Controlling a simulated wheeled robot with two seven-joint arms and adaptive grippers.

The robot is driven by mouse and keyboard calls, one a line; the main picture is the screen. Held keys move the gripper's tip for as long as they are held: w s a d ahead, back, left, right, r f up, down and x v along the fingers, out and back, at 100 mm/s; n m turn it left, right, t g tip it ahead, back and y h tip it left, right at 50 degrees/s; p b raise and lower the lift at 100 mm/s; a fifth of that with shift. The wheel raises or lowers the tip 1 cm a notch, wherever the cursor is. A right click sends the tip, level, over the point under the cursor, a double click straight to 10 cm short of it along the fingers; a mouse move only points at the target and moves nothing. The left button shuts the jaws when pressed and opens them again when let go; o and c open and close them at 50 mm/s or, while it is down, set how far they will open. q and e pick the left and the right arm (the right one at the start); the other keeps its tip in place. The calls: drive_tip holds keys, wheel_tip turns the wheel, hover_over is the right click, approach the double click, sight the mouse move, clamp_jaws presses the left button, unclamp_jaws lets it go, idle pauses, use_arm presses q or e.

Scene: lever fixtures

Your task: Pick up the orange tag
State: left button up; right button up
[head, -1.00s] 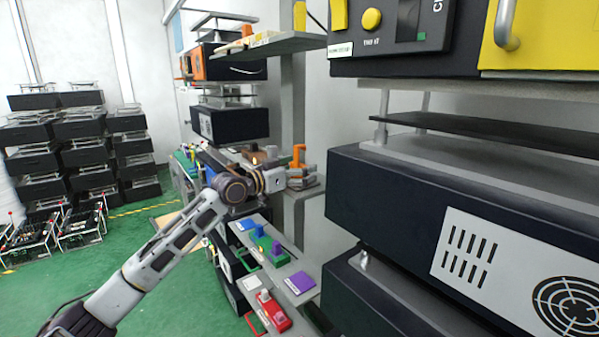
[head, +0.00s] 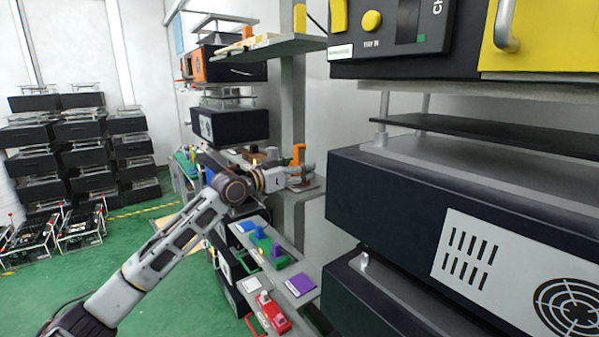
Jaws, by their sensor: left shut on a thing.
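My left gripper (head: 299,178) reaches in from the left to the small shelf at the centre. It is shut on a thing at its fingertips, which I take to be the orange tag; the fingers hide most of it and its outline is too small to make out. An orange upright piece (head: 299,154) stands just behind and above the fingers, with its lower part hidden by them. I cannot tell whether the held thing is clear of the shelf. My right gripper is not in view.
Large black machine housings (head: 390,205) close off the right. Green floor (head: 170,290) is open at the left.

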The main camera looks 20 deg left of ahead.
sight(300, 145)
use_arm(q)
drive_tip(key=shift+r, duration=0.45)
wheel_tip(300, 145, up, 7)
drive_tip(key=shift+f, duration=0.1)
drive_tip(key=shift+r+b, duration=0.3)
drive_tip(key=shift+r, duration=0.55)
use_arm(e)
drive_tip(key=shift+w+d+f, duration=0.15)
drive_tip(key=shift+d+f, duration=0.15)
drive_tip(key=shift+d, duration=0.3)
